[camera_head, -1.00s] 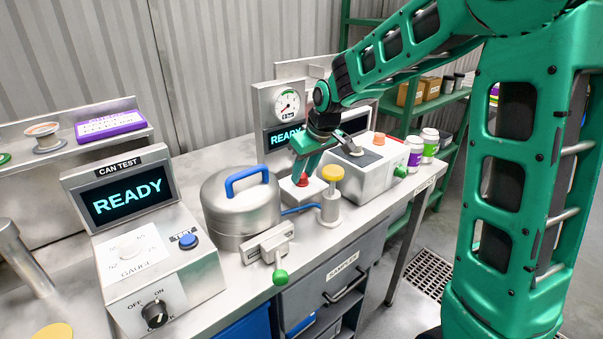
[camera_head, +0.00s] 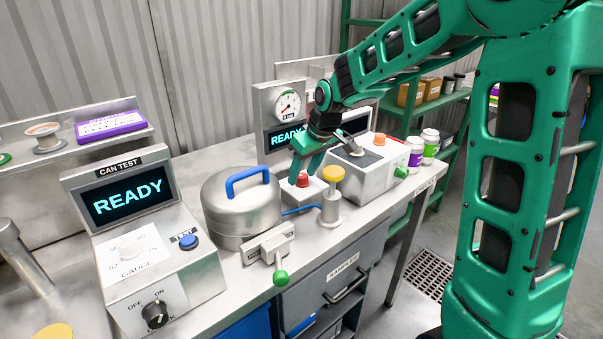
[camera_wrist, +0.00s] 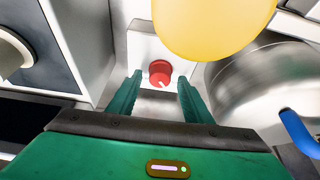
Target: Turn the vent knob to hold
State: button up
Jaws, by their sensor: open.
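The red vent knob (camera_head: 302,180) sits on a small white block between the lidded steel pot and the grey box. In the wrist view the knob (camera_wrist: 160,71) shows a white pointer line toward its lower edge. No hold label can be read there. My gripper (camera_head: 304,172) is open at the knob. In the wrist view its two green fingers (camera_wrist: 159,80) lie left and right of the knob, with a gap on each side. I cannot tell exactly how far the fingertips are above the block.
A yellow-topped post (camera_head: 332,178) stands close in front of the knob. The steel pot (camera_head: 238,208) with a blue handle is to the left. A grey box (camera_head: 366,168) with orange and green buttons is to the right. A gauge (camera_head: 288,103) is behind.

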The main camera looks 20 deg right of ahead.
jog(key=v, duration=1)
jog(key=shift+r, duration=0.35)
jog(key=s+d+m+h, duration=0.2)
jog(key=s+d+m, duration=0.3)
jog(key=s+d, duration=0.7)
jog(key=s+d+f+m+g, duration=0.1)
jog(key=s+f+m+g, duration=0.1)
jog(key=s, duration=0.9)
jog(key=s+d+f+m+g, duration=0.2)
jog(key=s+f, duration=0.5)
jog(key=s, duration=0.4)
jog(key=shift+s+f+m, duration=0.25)
jog(key=shift+f+m, duration=0.05)
jog(key=shift+m, duration=0.6)
jog(key=shift+w, duration=0.15)
